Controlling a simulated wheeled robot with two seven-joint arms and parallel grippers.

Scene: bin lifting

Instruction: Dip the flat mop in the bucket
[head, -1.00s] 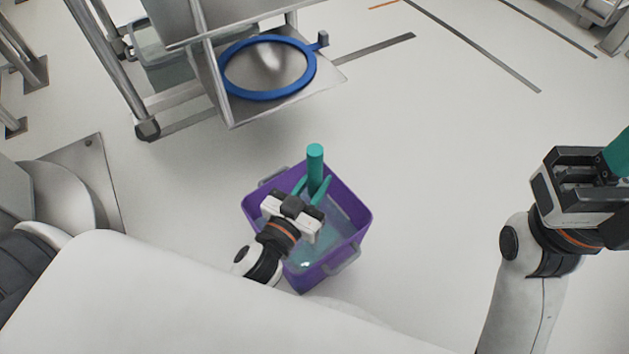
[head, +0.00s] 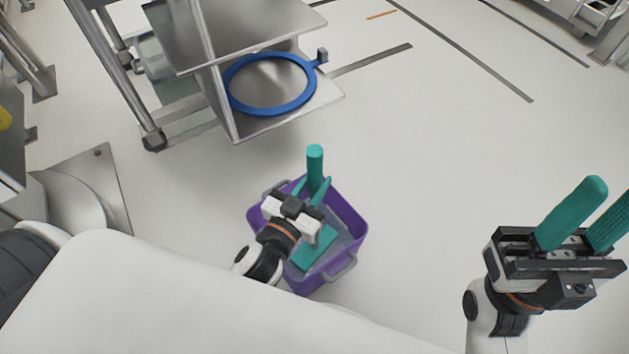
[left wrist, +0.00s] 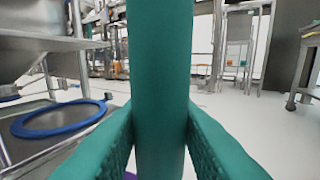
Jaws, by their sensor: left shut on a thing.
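The purple bucket (head: 352,215) stands on the floor in the middle of the head view, with pale water inside. My left gripper (head: 314,185) is over the bucket, its green fingers shut on the green mop handle (head: 315,165). The handle stands roughly upright. In the left wrist view the handle (left wrist: 162,80) runs between the two fingers. The flat green mop head (head: 316,250) shows inside the bucket, partly hidden by my wrist; how deep it sits in the water I cannot tell. My right gripper (head: 606,200) is open and empty at the right.
A steel cart (head: 215,38) with a blue ring (head: 235,100) on its lower shelf stands behind the bucket. A steel plate (head: 105,180) lies at the left. The floor right of the bucket is clear.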

